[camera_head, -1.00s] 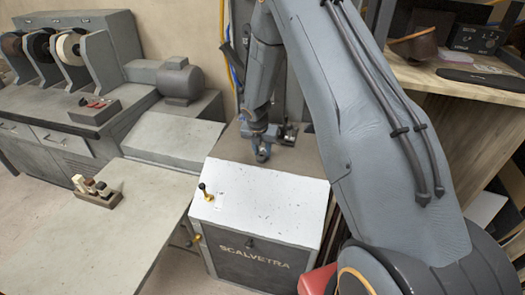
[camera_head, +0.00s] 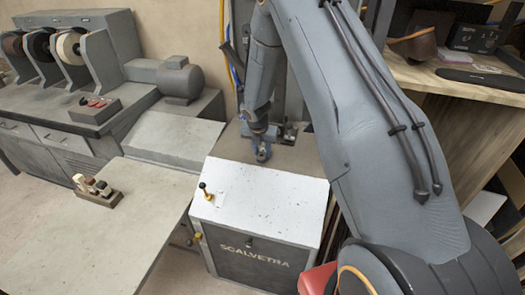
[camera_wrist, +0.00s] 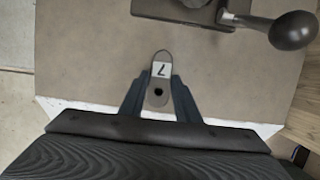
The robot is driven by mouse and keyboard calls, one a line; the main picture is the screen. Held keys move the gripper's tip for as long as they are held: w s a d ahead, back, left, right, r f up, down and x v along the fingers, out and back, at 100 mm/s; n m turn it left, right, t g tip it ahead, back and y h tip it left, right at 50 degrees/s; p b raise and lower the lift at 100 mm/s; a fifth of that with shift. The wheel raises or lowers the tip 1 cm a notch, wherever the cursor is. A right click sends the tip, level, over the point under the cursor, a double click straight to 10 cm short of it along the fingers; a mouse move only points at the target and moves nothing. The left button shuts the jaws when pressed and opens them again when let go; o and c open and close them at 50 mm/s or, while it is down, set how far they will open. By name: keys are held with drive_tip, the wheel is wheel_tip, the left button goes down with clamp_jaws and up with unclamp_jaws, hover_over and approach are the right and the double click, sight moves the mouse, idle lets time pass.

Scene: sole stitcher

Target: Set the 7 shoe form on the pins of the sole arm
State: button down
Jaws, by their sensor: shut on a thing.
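The 7 shoe form (camera_wrist: 160,72) is a small grey rounded piece with a white label reading 7 and a dark hole below it. My gripper (camera_wrist: 159,97) is shut on it, one finger on each side. In the head view my gripper (camera_head: 262,154) hangs over the rear of the Scalvetra machine, and the form is too small there to make out clearly. In the wrist view, a grey metal part (camera_wrist: 185,10) with a dark ball-ended lever (camera_wrist: 293,30) lies ahead of the form and apart from it. I cannot make out the sole arm's pins.
The machine's white sloping top (camera_head: 258,207) carries a small black-knobbed lever (camera_head: 204,190). A block of several small pieces (camera_head: 97,192) stands on the left bench (camera_head: 120,225). A wooden shelf unit (camera_head: 455,105) stands close on the right.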

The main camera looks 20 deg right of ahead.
sight(261, 157)
idle(0.3)
drive_tip(key=c, duration=1.3)
unclamp_jaws()
drive_tip(key=shift+o, duration=0.2)
drive_tip(key=b+v, duration=0.1)
drive_tip(key=v, duration=0.6)
drive_tip(key=shift+r, duration=0.1)
drive_tip(key=shift+s+r, duration=0.2)
drive_tip(key=shift+r, duration=0.2)
drive_tip(key=s+a+r+m, duration=0.1)
drive_tip(key=s+r+m, duration=0.3)
drive_tip(key=s+m, duration=0.5)
drive_tip(key=s+a+r+m+g+y, duration=0.1)
drive_tip(key=s+r+m, duration=0.3)
drive_tip(key=s+m, duration=0.6)
drive_tip(key=s+a+r+m+y, duration=0.1)
drive_tip(key=s+r+m, duration=0.3)
drive_tip(key=s+m, duration=0.6)
drive_tip(key=shift+s+a+r, duration=0.2)
drive_tip(key=shift+s+a, duration=0.05)
drive_tip(key=shift+a, duration=0.1)
